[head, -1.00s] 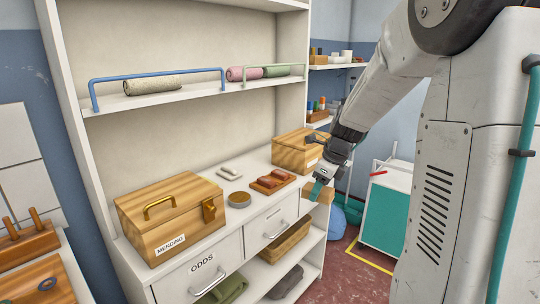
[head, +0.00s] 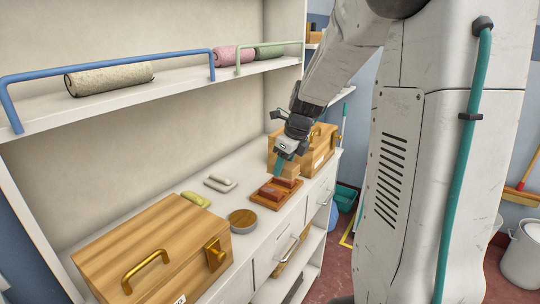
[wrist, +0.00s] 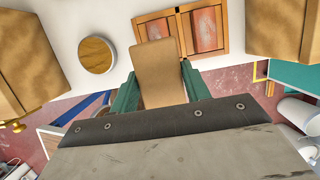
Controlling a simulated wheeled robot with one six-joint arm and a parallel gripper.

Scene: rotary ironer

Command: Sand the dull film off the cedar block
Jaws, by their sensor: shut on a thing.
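My gripper (head: 283,166) is shut on a plain tan block (wrist: 158,72); in the head view the block (head: 289,168) shows at the teal fingertips. A wooden tray (head: 256,197) on the counter holds two reddish-brown blocks side by side. In the wrist view, one block (wrist: 154,29) lies just beyond the held block's end, and the other block (wrist: 206,29) is to its right. Both look paler and streaked on top, the right one clearly. My gripper is at the tray's back right side. I cannot tell whether the held block touches a reddish block.
A round wood-topped tin (head: 242,219) and pale bars (head: 220,183) are left of the tray. A large latched wooden box (head: 150,245) stands in front left, another box (head: 318,150) close behind my gripper. A shelf with rolls (head: 110,78) hangs above.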

